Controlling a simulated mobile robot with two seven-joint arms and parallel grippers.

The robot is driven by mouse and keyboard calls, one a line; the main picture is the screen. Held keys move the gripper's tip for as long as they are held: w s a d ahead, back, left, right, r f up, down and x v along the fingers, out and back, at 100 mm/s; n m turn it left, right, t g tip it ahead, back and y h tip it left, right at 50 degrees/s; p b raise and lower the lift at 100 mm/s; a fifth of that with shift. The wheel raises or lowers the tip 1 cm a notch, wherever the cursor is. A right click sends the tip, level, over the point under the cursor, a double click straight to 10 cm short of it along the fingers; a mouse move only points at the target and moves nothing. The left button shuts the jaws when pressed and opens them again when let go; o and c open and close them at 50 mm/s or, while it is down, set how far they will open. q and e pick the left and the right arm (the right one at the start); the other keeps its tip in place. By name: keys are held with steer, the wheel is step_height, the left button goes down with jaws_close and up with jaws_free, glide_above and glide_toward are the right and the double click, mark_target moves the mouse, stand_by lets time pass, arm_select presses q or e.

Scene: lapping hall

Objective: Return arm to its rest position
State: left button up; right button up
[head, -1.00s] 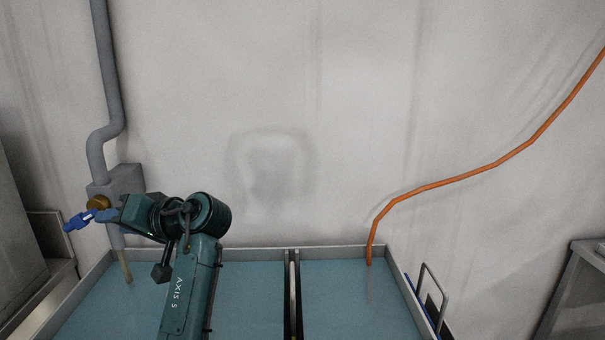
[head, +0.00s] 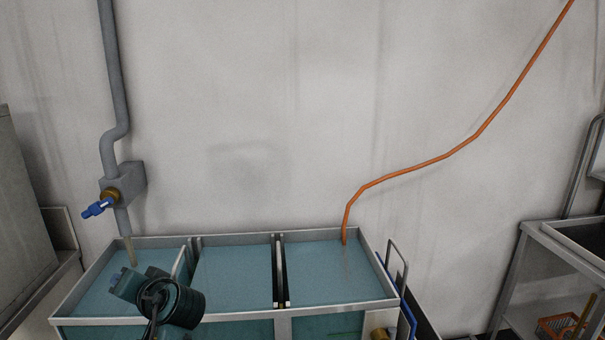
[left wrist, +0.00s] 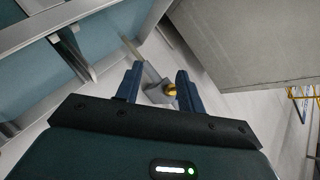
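My left arm (head: 170,302) shows at the lower left of the head view, folded low over the front of the left tank section. Its gripper is only partly seen there. In the left wrist view my left gripper (left wrist: 158,74) has its two dark blue fingers apart with nothing held between them. The valve (head: 122,184) with a brass fitting and blue handle (head: 97,208) is on the wall pipe, clear of the gripper; the valve also shows beyond the fingers in the left wrist view (left wrist: 155,91). My right gripper is not in view.
A metal-rimmed tank (head: 341,303) with several sections of blue-green liquid stands below the wall. An orange hose (head: 424,163) drops into its right section. A grey cabinet (head: 28,190) stands at left. A metal bench (head: 535,231) with an orange basket (head: 557,325) stands at right.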

arm_select(q)
steer(key=s+d+f+m+t+h+p, duration=0.1)
steer(key=s+d+f+m+h, duration=0.1)
steer(key=s+d+f+h, duration=0.45)
steer(key=s+d+f+m+t+h+p, duration=0.2)
steer(key=s+d+f+m+h, duration=0.1)
steer(key=f, duration=0.6)
steer(key=s+d+f+n+h+p, duration=0.1)
steer(key=s+d, duration=0.3)
steer(key=s, duration=0.4)
steer(key=s+d+f+h+p, duration=0.1)
steer(key=s+d+h, duration=0.3)
steer(key=s, duration=0.3)
steer(key=shift+s+d+f+n+g+h, duration=0.3)
steer(key=shift+s+d+f+n+h, duration=0.1)
steer(key=shift+d, duration=0.25)
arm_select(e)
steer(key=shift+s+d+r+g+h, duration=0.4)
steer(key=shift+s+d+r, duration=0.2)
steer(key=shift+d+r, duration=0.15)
